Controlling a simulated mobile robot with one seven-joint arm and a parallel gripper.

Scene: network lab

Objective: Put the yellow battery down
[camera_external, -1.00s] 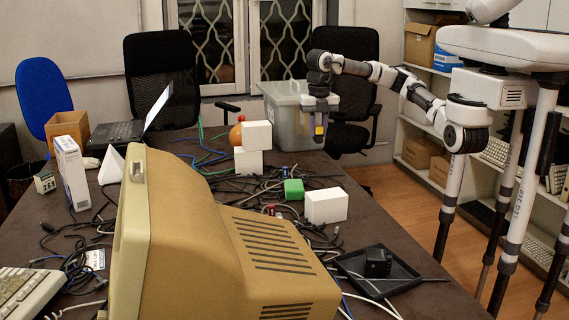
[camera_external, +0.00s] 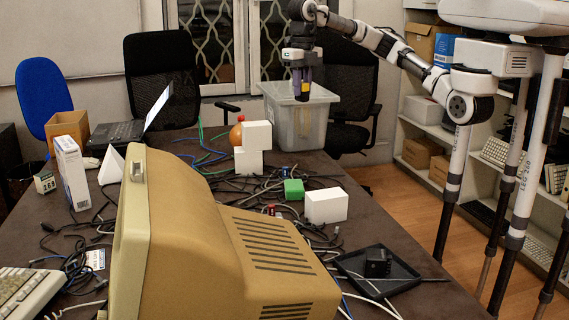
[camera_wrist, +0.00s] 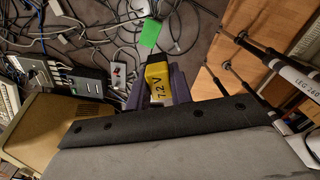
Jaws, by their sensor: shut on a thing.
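The yellow battery (camera_wrist: 158,80), marked 7.2V, is held between the fingers of my gripper (camera_wrist: 157,88) in the wrist view. In the external view only a small yellow patch of the battery (camera_external: 305,87) shows between the fingers. My gripper (camera_external: 301,92) is shut on it and points down. It is in the air at the height of the clear plastic bin's rim (camera_external: 318,95), in front of the bin in the picture. I cannot tell whether it is directly above the bin or the table.
The brown table (camera_external: 355,215) carries tangled cables, a green block (camera_external: 293,189), white boxes (camera_external: 326,205), a black tray (camera_external: 405,277) and a large beige monitor (camera_external: 220,245). Black chairs stand behind.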

